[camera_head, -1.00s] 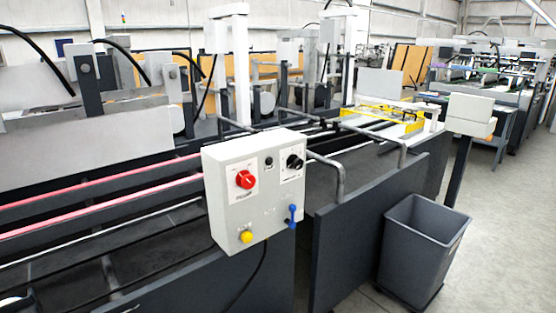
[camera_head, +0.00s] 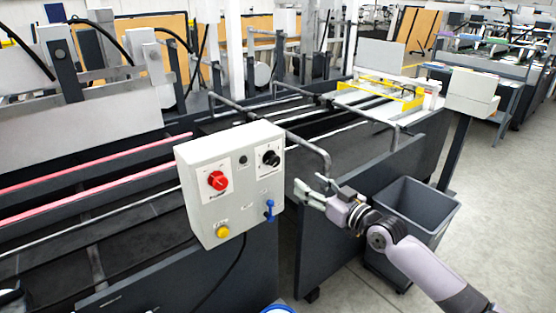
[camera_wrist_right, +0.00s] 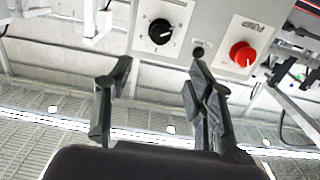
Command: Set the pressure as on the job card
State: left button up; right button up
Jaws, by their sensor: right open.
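A light grey control box (camera_head: 229,205) is mounted on the near side of the machine. It carries a red knob (camera_head: 217,181), a black knob (camera_head: 271,158), a yellow button (camera_head: 222,232) and a blue lever (camera_head: 269,210). The box also shows in the right wrist view, with the black knob (camera_wrist_right: 160,31) and the red knob (camera_wrist_right: 242,54) at the top. My right gripper (camera_head: 305,193) is open and empty, to the right of the box and apart from it. In the wrist view its two fingers (camera_wrist_right: 157,85) stand spread. My left gripper is out of view. No job card can be made out.
A grey bin (camera_head: 418,207) stands on the floor behind my right arm. A bent metal rail (camera_head: 318,150) rises just right of the box. A dark side panel (camera_head: 345,225) lies below my right gripper. The floor at right is open.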

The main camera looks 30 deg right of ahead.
aim_at(276, 161)
jog(key=w, duration=0.4)
jog(key=w+p, duration=0.1)
jog(key=w, duration=0.3)
jog(key=w+a+p, duration=0.1)
jog(key=w, duration=0.4)
jog(key=shift+w, duration=0.1)
jog(key=shift+w+a, duration=0.1)
jog(key=shift+w, duration=0.55)
jog(key=shift+c, duration=0.5)
jog(key=c, duration=1)
